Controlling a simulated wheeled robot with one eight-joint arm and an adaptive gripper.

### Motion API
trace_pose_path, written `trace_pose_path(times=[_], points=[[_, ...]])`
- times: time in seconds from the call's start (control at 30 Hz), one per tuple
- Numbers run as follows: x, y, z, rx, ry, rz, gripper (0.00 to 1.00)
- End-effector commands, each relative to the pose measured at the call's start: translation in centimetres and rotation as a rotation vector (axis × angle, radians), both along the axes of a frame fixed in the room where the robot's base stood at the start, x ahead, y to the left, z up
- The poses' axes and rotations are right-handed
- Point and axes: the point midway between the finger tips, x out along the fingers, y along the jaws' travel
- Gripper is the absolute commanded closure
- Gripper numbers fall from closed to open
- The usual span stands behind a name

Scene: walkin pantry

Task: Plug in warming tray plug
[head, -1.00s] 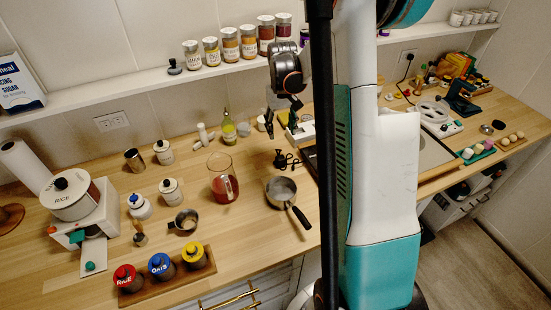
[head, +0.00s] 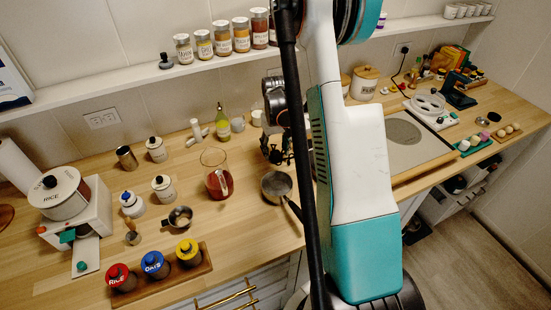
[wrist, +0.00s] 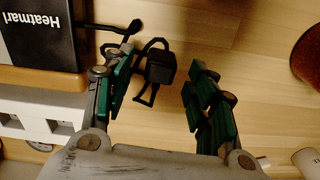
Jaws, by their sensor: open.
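A black blocky plug (wrist: 161,67) with a thin looping black cord lies on the wooden counter in the wrist view. My gripper (wrist: 160,62) is open above it, with green-padded fingers either side. The plug is nearer the left finger; I cannot tell whether they touch. In the head view my gripper (head: 276,152) is low over the counter behind the saucepan, and the plug cannot be told apart from the dark fingers. A black panel marked "Heatmarl" (wrist: 38,40), perhaps the warming tray, shows at the wrist view's top left. A wall outlet (head: 102,120) is at the back left.
A white slotted block (wrist: 35,126) is left of my gripper in the wrist view. A saucepan (head: 277,187) and a red-filled jug (head: 219,181) stand close by. A second outlet (head: 404,48) at right has a black plug in it. Jars line the shelf above.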

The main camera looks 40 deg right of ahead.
Motion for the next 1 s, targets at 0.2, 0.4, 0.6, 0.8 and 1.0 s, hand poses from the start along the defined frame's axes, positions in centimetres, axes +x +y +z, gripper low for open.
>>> trace_pose_path(times=[0.2,0.4,0.6,0.8,1.0], points=[[0.0,0.0,-0.6,0.000,0.000,0.000,0.48],[0.0,0.0,-0.6,0.000,0.000,0.000,0.80],[0.0,0.0,-0.6,0.000,0.000,0.000,0.96],[0.0,0.0,-0.5,0.000,0.000,0.000,0.96],[0.0,0.0,0.6,0.000,0.000,0.000,0.96]])
